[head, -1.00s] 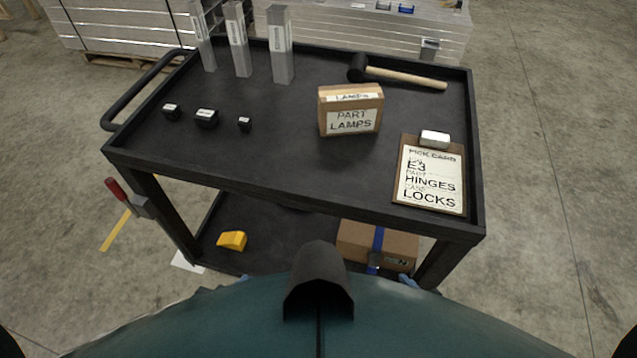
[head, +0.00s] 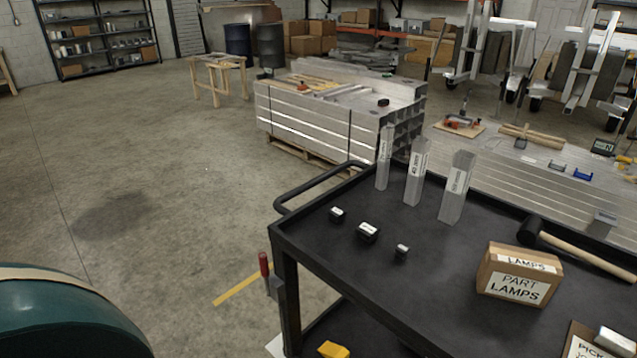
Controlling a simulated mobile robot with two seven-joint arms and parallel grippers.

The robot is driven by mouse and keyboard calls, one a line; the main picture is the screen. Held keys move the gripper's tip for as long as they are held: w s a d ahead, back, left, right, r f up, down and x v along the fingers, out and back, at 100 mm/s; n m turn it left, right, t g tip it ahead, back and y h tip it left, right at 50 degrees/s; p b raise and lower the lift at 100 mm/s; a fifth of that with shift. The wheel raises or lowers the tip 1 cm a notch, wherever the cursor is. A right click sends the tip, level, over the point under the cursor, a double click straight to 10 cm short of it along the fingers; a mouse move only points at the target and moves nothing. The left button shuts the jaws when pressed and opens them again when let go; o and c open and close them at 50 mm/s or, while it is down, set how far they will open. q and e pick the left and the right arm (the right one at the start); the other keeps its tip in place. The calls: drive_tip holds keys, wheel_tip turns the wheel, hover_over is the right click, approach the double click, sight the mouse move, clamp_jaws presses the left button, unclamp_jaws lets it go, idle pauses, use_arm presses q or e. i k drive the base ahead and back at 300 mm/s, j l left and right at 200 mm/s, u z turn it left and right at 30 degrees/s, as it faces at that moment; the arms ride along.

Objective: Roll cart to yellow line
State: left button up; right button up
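The black cart (head: 290,243) stands at the right of the head view, cut off by the right and bottom edges. Its handle (head: 312,184) is a black bar at the far left end of the top. A red-handled lever (head: 264,266) shows at the near left leg. The yellow line (head: 241,287) is a short strip on the floor just left of the cart; part of it may be hidden behind the cart. Neither gripper is in view.
Stacked aluminium (head: 310,124) stands behind. Floor at left is open.

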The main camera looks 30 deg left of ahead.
sight(429, 300)
drive_tip(key=j+z, duration=0.2)
drive_tip(key=j, duration=0.3)
drive_tip(key=k+j+z, duration=0.15)
drive_tip(key=j, duration=0.4)
drive_tip(key=j+z, duration=0.25)
drive_tip(key=j, duration=0.25)
drive_tip(key=j+z, duration=0.25)
drive_tip(key=j, duration=0.3)
drive_tip(key=k+j+z, duration=0.25)
drive_tip(key=j, duration=0.25)
drive_tip(key=j+z, duration=0.25)
drive_tip(key=j, duration=0.25)
drive_tip(key=k+j+z, duration=0.1)
drive_tip(key=j+z, duration=0.4)
drive_tip(key=j, duration=0.55)
drive_tip(key=j+z, duration=0.25)
drive_tip(key=j, duration=0.7)
drive_tip(key=i, duration=0.05)
